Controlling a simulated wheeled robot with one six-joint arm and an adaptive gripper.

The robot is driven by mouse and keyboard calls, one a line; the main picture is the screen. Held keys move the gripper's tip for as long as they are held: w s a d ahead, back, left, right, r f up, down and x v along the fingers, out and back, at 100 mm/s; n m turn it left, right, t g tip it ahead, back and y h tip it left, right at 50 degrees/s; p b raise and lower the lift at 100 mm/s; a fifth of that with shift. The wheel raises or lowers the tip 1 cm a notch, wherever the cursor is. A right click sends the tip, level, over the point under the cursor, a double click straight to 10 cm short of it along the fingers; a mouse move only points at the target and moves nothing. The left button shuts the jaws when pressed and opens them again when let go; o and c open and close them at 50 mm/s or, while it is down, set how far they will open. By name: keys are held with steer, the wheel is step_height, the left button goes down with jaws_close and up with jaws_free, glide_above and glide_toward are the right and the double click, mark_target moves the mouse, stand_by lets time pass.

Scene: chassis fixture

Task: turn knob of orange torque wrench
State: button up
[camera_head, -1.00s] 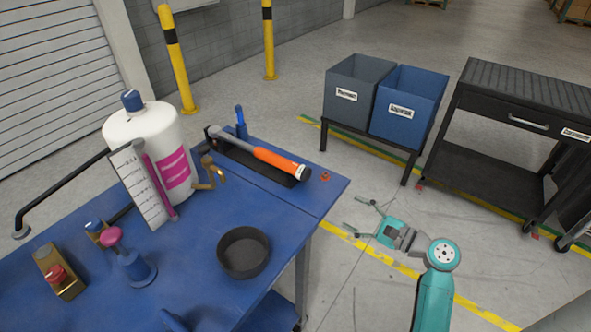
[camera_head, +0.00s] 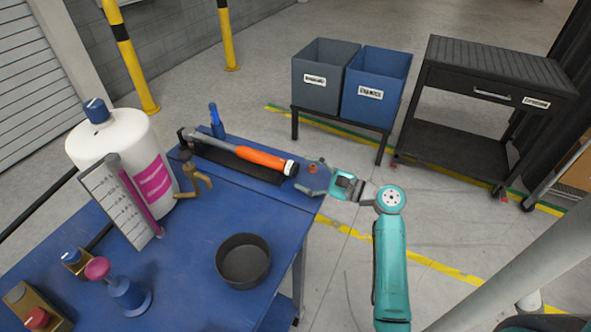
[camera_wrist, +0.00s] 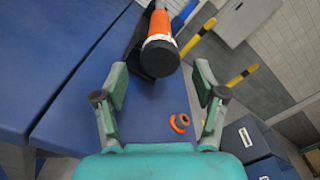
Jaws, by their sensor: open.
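The orange torque wrench (camera_head: 262,159) lies in a black holder near the far right edge of the blue table. Its grey shaft points left and its orange handle ends in a black-and-white end knob (camera_head: 290,167) on the right. In the wrist view the handle (camera_wrist: 160,22) and the dark round knob face (camera_wrist: 159,56) show ahead, between and beyond the fingers. My gripper (camera_head: 312,177) is open and empty at the table's right edge, just right of the knob and apart from it. It also shows in the wrist view (camera_wrist: 160,100).
A small orange ring (camera_wrist: 180,123) lies on the table near the fingers. A black bowl (camera_head: 243,260), a white bottle (camera_head: 125,140) and a blue marker-like item (camera_head: 216,120) are on the blue table (camera_head: 190,250). Grey (camera_head: 318,95) and blue (camera_head: 370,105) bins stand behind.

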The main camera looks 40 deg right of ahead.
mark_target(297, 171)
steer(key=shift+x, duration=1.7)
steer(key=c, duration=1.1)
